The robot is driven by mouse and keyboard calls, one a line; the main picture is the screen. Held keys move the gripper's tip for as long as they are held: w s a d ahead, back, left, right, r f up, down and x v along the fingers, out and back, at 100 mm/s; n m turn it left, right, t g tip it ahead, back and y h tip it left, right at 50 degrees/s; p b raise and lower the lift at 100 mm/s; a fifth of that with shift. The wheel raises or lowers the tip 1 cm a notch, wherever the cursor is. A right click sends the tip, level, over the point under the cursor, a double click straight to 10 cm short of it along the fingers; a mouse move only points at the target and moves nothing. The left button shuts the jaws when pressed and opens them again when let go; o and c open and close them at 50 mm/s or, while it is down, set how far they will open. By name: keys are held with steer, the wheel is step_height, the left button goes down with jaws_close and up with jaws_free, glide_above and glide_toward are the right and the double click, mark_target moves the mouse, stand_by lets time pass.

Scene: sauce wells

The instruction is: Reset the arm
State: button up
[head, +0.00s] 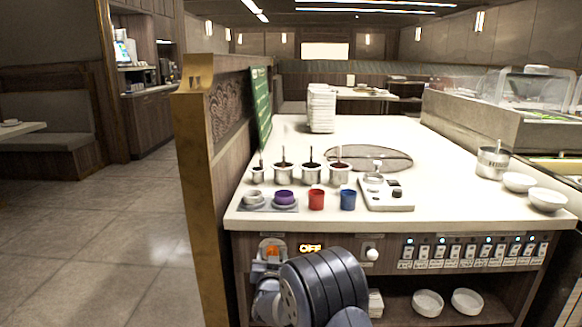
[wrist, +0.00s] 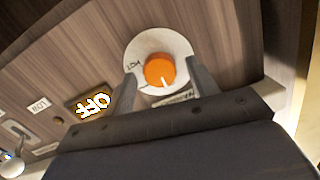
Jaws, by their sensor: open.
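My gripper (wrist: 162,90) is open in the wrist view, its two grey fingers spread on either side of an orange knob (wrist: 160,70) on a white round dial. I cannot tell whether the fingers touch the knob. In the head view, my arm is low in front of the counter's front panel. The orange knob (head: 271,252) shows there just left of the OFF display (head: 311,247), partly covered by my arm.
The counter (head: 460,205) holds several sauce wells (head: 283,172), a purple cup (head: 284,198), a red cup (head: 316,199), a blue cup (head: 348,199) and stacked white containers (head: 321,108). Labelled switches (head: 470,250) line the front panel. A brass-edged partition (head: 203,200) stands at left; open floor (head: 90,240) lies beyond.

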steer(key=m, duration=0.3)
steer(key=m+b, duration=0.1)
steer(key=m, duration=0.4)
steer(key=shift+s+d+f+m+t, duration=0.1)
steer(key=shift+s+m+t, duration=0.2)
steer(key=shift+s, duration=0.05)
steer(key=shift+b, duration=0.3)
